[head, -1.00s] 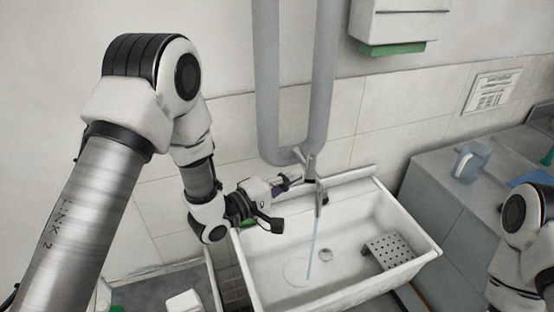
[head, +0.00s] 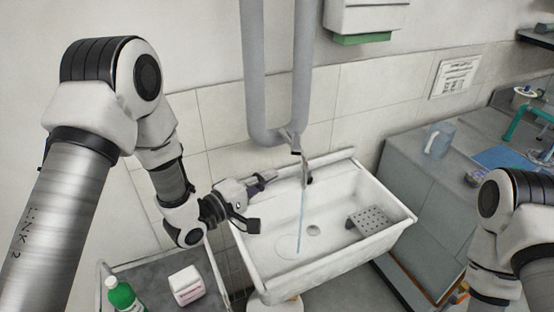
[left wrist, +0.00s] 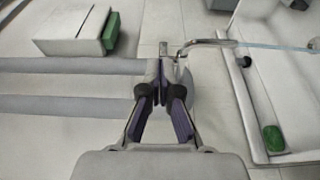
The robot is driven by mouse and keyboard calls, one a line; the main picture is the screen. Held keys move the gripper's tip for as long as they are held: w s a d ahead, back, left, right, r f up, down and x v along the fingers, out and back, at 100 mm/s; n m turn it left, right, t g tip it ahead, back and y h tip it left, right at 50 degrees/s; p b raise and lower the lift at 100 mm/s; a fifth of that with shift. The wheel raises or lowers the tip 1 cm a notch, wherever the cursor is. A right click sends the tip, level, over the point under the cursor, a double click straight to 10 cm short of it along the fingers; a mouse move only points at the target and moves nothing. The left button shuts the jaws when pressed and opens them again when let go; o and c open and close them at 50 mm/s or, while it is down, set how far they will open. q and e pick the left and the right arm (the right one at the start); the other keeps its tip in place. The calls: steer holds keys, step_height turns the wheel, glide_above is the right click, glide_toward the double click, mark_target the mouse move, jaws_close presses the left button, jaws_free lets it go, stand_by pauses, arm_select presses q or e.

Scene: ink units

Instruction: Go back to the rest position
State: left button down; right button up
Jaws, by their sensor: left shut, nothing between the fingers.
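My left gripper (head: 268,177) is shut and empty above the back left rim of the white sink (head: 378,252). Its purple fingers come together in the left wrist view (left wrist: 159,85). The faucet (head: 306,170) stands just right of the fingertips, with a gap between in the head view. A thin stream of water (head: 300,222) runs from it into the basin. The faucet also shows in the left wrist view (left wrist: 205,43), beyond the fingertips. My right arm shows at the lower right, but its gripper is out of view.
Grey pipes (head: 256,90) hang down behind the faucet. A cart (head: 150,268) at lower left carries a green bottle (head: 122,295) and a white box (head: 187,285). A grey counter (head: 405,165) at right holds a clear jug (head: 437,141). A perforated plate (head: 367,222) lies in the sink.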

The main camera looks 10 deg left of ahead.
arm_select(q)
steer(key=s+a+f+g+y+b, duration=0.1)
steer(key=s+f+g+y, duration=0.15)
steer(key=f, duration=0.55)
steer(key=s+a+f+n+g+y+b, duration=0.1)
steer(key=s+f, duration=0.3)
steer(key=f, duration=0.4)
steer(key=s+a+f+g+y+b, duration=0.1)
steer(key=s+f+g+b, duration=0.15)
steer(key=f, duration=0.65)
steer(key=s+a+f+m+g+y, duration=0.2)
steer(key=s+f+m+g, duration=0.1)
steer(key=s, duration=0.4)
steer(key=s+a+f+m+g+y, duration=0.2)
steer(key=s+a+f+m+g, duration=0.1)
steer(key=s, duration=0.5)
steer(key=s+a+f+m+g+y, duration=0.2)
steer(key=s+f+m+g, duration=0.1)
steer(key=s, duration=0.4)
steer(key=shift+s+a+f+m, duration=0.3)
steer(key=shift+f+m, duration=0.25)
steer(key=shift+m, duration=0.65)
arm_select(e)
steer(key=f, duration=0.4)
steer(key=shift+w+f, duration=0.25)
steer(key=shift+w, duration=0.15)
arm_select(q)
steer(key=shift+w, duration=0.1)
